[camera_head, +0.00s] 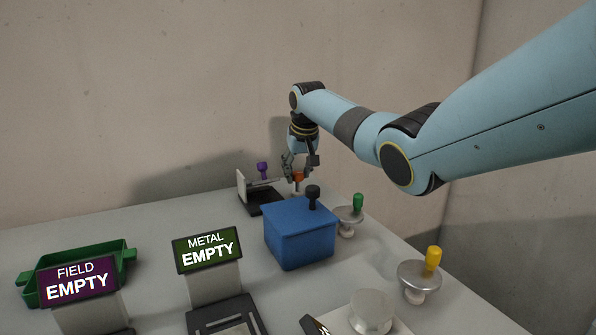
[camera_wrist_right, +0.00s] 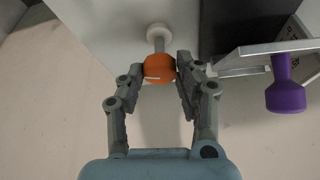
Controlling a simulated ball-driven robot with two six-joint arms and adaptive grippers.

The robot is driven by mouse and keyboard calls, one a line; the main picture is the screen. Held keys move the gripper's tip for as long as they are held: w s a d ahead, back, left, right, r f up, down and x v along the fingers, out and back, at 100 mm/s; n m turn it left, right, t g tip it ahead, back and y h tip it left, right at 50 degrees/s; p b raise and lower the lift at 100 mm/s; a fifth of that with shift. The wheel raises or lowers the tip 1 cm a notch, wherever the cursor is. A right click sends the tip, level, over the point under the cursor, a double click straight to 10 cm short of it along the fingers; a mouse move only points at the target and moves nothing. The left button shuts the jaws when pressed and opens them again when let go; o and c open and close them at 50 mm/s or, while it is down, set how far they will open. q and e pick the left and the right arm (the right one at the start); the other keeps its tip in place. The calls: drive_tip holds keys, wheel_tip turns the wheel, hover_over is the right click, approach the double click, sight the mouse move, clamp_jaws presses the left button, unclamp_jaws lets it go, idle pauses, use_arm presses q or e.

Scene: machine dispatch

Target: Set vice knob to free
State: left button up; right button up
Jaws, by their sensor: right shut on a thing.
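The orange knob (camera_wrist_right: 158,68) sits on a short metal stem with a pale round base, in the right wrist view. It also shows small in the head view (camera_head: 298,176), at the back of the table beside the black-based vice (camera_head: 264,199). My right gripper (camera_wrist_right: 160,73) has its fingers on either side of the orange knob and is shut on it. In the head view the right gripper (camera_head: 297,166) reaches down from above behind the blue box. A white mark shows on the knob. My left gripper is not in view.
A purple knob (camera_head: 262,170) stands by the vice plate. A blue box (camera_head: 300,240) with a black knob is in front. Green (camera_head: 358,203) and yellow (camera_head: 433,258) knobs stand to the right. A green tray (camera_head: 120,250) and signs reading EMPTY are at left.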

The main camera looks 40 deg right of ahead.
drive_tip(key=shift+r+n+y+p, duration=0.2)
drive_tip(key=shift+n+y+p, duration=0.1)
drive_tip(key=shift+n+p, duration=0.3)
drive_tip(key=shift+c, duration=0.3)
drive_tip(key=shift+n+p, duration=0.3)
drive_tip(key=shift+n, duration=0.1)
drive_tip(key=shift+f+n+y, duration=0.2)
drive_tip(key=shift+n+y, duration=0.4)
drive_tip(key=shift+n, duration=0.6)
drive_tip(key=o, duration=1.1)
drive_tip(key=shift+d, duration=0.1)
drive_tip(key=shift+o, duration=0.2)
drive_tip(key=shift+s+r+t, duration=0.1)
drive_tip(key=shift+r+t, duration=0.05)
drive_tip(key=shift+t, duration=0.15)
drive_tip(key=v, duration=1.1)
drive_tip(key=shift+r, duration=0.35)
